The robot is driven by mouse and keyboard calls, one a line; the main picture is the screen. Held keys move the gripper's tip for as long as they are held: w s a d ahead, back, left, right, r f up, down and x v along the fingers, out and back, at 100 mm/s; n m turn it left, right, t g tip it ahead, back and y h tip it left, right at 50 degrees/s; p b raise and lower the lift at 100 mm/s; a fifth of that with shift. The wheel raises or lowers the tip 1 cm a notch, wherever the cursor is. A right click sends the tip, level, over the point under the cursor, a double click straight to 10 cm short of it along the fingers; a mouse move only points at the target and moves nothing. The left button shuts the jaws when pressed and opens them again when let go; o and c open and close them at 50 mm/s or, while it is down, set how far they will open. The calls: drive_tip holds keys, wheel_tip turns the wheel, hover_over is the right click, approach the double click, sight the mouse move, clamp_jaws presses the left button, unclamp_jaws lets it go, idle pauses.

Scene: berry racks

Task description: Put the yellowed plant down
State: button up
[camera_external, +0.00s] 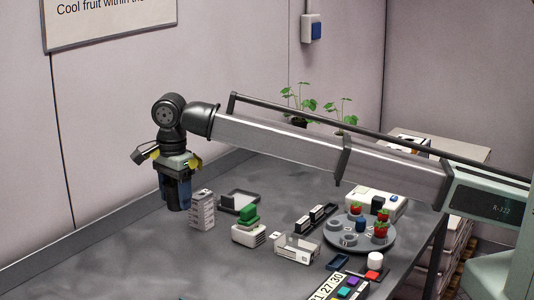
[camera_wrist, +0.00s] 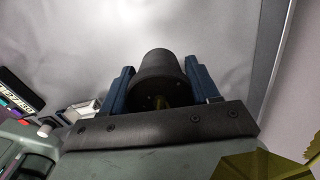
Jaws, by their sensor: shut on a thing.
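My gripper (camera_external: 177,205) points down over the left part of the grey table, its blue fingers closed on a dark plant pot, also seen in the wrist view (camera_wrist: 162,80). The yellowed plant (camera_external: 195,162) shows as yellow leaves sticking out on both sides of my wrist, above the fingers. Some of its yellow-olive leaves (camera_wrist: 250,166) fill the lower right of the wrist view. In the external view the fingers mostly hide the pot. I cannot tell whether its bottom touches the table.
A grey stacked rack (camera_external: 202,210) stands just right of my gripper. Beyond it are a dark tray (camera_external: 240,195), a white box with green blocks (camera_external: 248,233) and a round grey plate with strawberries (camera_external: 385,241). Two green plants (camera_external: 298,105) stand at the back. The table's front left is clear.

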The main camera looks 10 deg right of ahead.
sight(181, 247)
drive_tip(key=shift+f, duration=5.25)
drive_tip(key=shift+f, duration=0.1)
drive_tip(key=o, duration=1.1)
wheel_tip(181, 247, up, 12)
drive_tip(key=shift+r, duration=0.15)
drive_tip(key=shift+w, duration=0.1)
